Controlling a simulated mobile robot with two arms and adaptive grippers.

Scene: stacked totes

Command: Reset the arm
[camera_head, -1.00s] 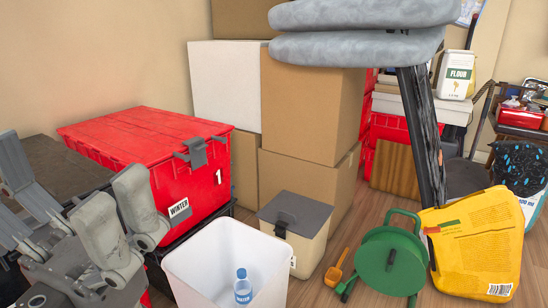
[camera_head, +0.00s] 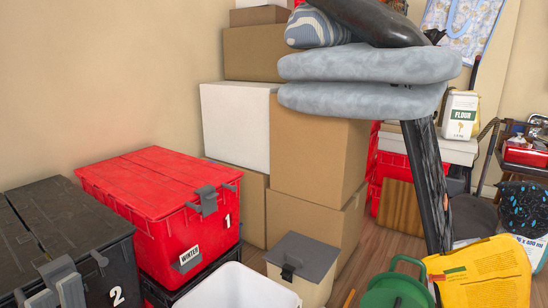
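Neither of my grippers shows in the camera_head view now. The task names no object apart from my arm, and no part of my arms can be made out. A black tote (camera_head: 62,212) marked 2 stands at the lower left, with a grey latch (camera_head: 62,283) on its front. A red tote (camera_head: 158,180) marked 1 and WINTER stands to its right, its lid closed. A white bin (camera_head: 240,283) is at the bottom edge, cut off by the frame, so its inside is mostly hidden.
Cardboard boxes (camera_head: 312,155) and a white box (camera_head: 235,125) are stacked behind. Grey cushions (camera_head: 365,68) lie on top. A cream bin (camera_head: 300,268), a green reel (camera_head: 396,290) and a yellow bag (camera_head: 485,275) crowd the front right. Little floor (camera_head: 375,252) is bare.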

